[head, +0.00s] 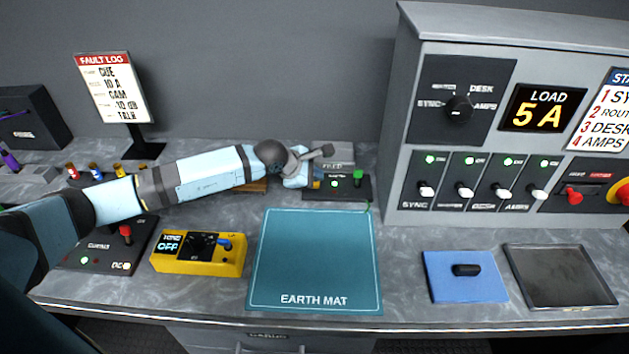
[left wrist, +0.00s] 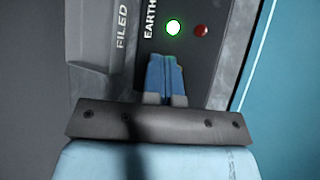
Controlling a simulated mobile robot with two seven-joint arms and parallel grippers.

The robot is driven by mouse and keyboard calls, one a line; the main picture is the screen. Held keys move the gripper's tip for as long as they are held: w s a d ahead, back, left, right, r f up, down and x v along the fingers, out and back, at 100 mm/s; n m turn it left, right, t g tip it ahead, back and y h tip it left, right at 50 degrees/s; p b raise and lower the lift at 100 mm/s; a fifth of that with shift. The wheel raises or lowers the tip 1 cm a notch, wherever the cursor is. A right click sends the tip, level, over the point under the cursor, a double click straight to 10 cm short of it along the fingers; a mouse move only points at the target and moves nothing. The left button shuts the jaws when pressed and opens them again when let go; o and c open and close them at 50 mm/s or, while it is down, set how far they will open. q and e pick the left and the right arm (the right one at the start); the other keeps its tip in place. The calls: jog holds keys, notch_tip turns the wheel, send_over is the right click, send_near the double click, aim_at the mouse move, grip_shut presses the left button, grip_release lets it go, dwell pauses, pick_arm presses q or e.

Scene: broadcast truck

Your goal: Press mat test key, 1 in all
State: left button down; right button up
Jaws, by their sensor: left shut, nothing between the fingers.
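The mat tester is a small dark box (head: 348,190) behind the blue-green earth mat (head: 319,262). In the left wrist view its dark panel (left wrist: 208,68) carries the word EARTH, a lit green lamp (left wrist: 173,27) and a dark red lamp (left wrist: 201,30). My left gripper (head: 317,183) is shut and empty, its blue fingertips over the left part of the box; they also show in the left wrist view (left wrist: 165,62). I cannot make out the test key, and the fingers cover part of the panel. Contact cannot be told. My right gripper is not in view.
A grey box marked FILED (head: 338,157) stands behind the tester. A yellow meter (head: 198,254) reading OFF sits left of the mat. A blue pad (head: 464,277) and a dark tray (head: 560,277) lie to the right. A tall grey switch panel (head: 400,190) stands at the right.

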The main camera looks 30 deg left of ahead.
aim_at(315, 183)
pick_arm(q)
jog(key=shift+r, duration=0.8)
jog(key=shift+p, duration=0.3)
jog(key=shift+r+p, duration=1.05)
jog(key=shift+r, duration=1.5)
jog(key=shift+f, duration=0.1)
